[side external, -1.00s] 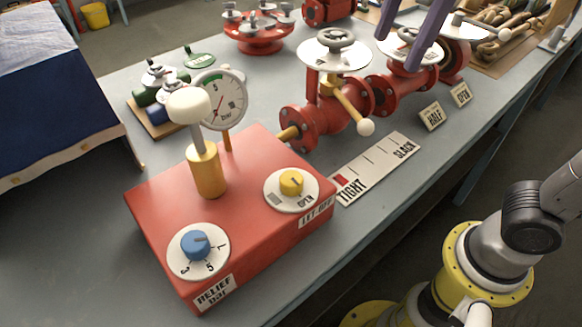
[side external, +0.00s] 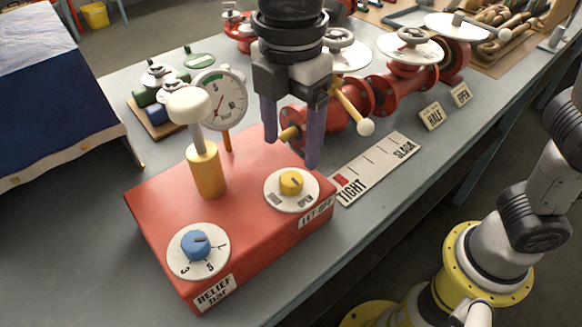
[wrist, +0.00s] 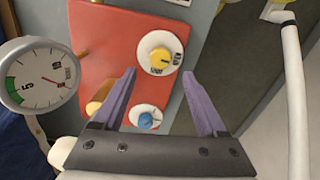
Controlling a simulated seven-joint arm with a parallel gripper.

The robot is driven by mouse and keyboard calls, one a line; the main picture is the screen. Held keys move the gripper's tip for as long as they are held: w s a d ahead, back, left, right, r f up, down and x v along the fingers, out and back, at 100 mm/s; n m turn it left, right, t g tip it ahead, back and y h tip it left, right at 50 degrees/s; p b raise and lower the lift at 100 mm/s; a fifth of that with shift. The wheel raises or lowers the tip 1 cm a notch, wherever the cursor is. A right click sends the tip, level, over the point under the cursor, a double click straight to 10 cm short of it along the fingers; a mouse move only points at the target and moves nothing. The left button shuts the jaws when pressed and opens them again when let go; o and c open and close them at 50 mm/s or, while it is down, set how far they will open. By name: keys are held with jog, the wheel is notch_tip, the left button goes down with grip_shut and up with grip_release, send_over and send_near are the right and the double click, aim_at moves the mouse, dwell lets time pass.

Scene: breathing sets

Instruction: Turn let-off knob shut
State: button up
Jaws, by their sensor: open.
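The yellow let-off knob (side external: 291,183) sits on a white round dial (side external: 272,202) on the red box (side external: 245,235). OPEN is printed at the dial's right, with a grey patch at its left. In the wrist view the pointer of the knob (wrist: 159,57) appears to face the OPEN side. My gripper (side external: 292,152) is open and empty, its purple fingers pointing down above the knob and apart from it. In the wrist view the knob lies just beyond and between the fingertips (wrist: 159,73).
A white-topped yellow plunger (side external: 207,170) and a gauge (side external: 222,98) stand left of my gripper. The blue relief knob (side external: 195,245) is at the box's front. Red piping with a yellow lever (side external: 350,108) is close to the right. A TIGHT/SLACK plate (side external: 378,168) lies beside the box.

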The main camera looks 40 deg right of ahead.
aim_at(291, 178)
notch_tip(291, 178, down, 7)
jog(key=shift+r, duration=0.2)
grip_shut()
dwell(0.5)
